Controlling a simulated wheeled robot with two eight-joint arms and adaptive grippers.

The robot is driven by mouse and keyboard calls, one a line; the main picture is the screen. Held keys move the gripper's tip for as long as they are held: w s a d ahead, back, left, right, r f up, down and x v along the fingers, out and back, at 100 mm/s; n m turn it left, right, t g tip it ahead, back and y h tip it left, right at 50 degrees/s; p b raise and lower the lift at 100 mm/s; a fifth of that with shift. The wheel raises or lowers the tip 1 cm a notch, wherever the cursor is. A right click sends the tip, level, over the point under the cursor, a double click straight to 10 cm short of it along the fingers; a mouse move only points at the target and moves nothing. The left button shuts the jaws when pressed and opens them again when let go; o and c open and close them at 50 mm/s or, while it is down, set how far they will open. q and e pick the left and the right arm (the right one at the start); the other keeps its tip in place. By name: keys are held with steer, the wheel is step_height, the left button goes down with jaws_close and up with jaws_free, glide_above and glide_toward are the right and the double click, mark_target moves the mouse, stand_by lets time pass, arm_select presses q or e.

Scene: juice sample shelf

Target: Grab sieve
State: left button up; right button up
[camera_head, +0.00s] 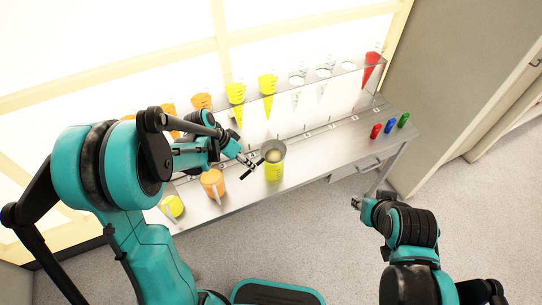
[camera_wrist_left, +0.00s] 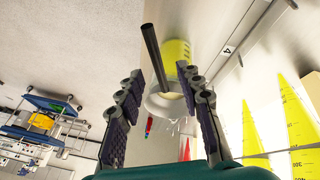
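The sieve (camera_wrist_left: 165,104) is a grey bowl with a long dark handle, in the left wrist view. It sits at the mouth of a yellow-marked jug (camera_wrist_left: 178,50). In the head view the sieve's bowl (camera_head: 273,154) is on top of that yellow jug (camera_head: 274,173) at the shelf's front edge. My left gripper (camera_head: 252,168) is just left of the jug. In the left wrist view my left gripper (camera_wrist_left: 162,80) is open, with the dark handle showing between its fingers, not clamped. My right gripper (camera_head: 356,203) is off the shelf at lower right; its fingers are too small to read.
An orange jug (camera_head: 213,184) and a yellow cup (camera_head: 172,207) stand left on the metal shelf (camera_head: 330,143). Cone-shaped vessels, yellow (camera_head: 235,94) and red (camera_head: 371,67) among them, hang in the rack behind. Small red, blue and green items lie at the right end.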

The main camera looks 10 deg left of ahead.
arm_select(q)
steer(key=b+x, duration=0.2)
steer(key=x, duration=0.3)
steer(key=shift+w+d, duration=0.1)
steer(key=shift+d, duration=0.05)
steer(key=shift+r, duration=0.15)
steer(key=shift+c, duration=0.4)
jaws_close()
